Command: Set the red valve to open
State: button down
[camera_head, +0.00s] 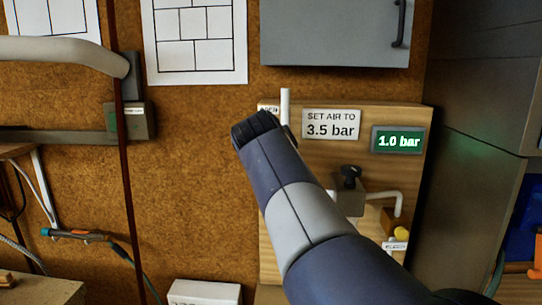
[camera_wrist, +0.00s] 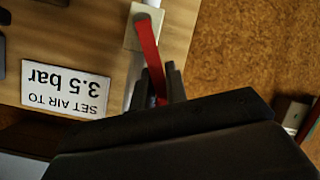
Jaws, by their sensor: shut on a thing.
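The red valve's handle (camera_wrist: 149,45) is a slim red lever in the wrist view. It passes between the two dark fingers of my gripper (camera_wrist: 160,84), which is shut on it near the lower end in that picture. The lever is slightly tilted against the white pipe (camera_wrist: 133,80) beside it. A pale plate (camera_wrist: 143,28) lies behind the lever's upper end. In the head view my arm hides the valve and fingers. The white pipe (camera_head: 286,105) rises behind my wrist, and a small label (camera_head: 268,108), partly covered, seems to read OPEN.
A wooden board (camera_head: 410,170) carries a sign (camera_head: 331,124) reading SET AIR TO 3.5 bar and a green display (camera_head: 398,140) showing 1.0 bar. A black knob (camera_head: 349,173) sits below. A grey cabinet (camera_head: 335,30) hangs above; a dark cabinet (camera_head: 470,160) stands right.

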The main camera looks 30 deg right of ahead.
jog(key=c, duration=1.4)
grip_release()
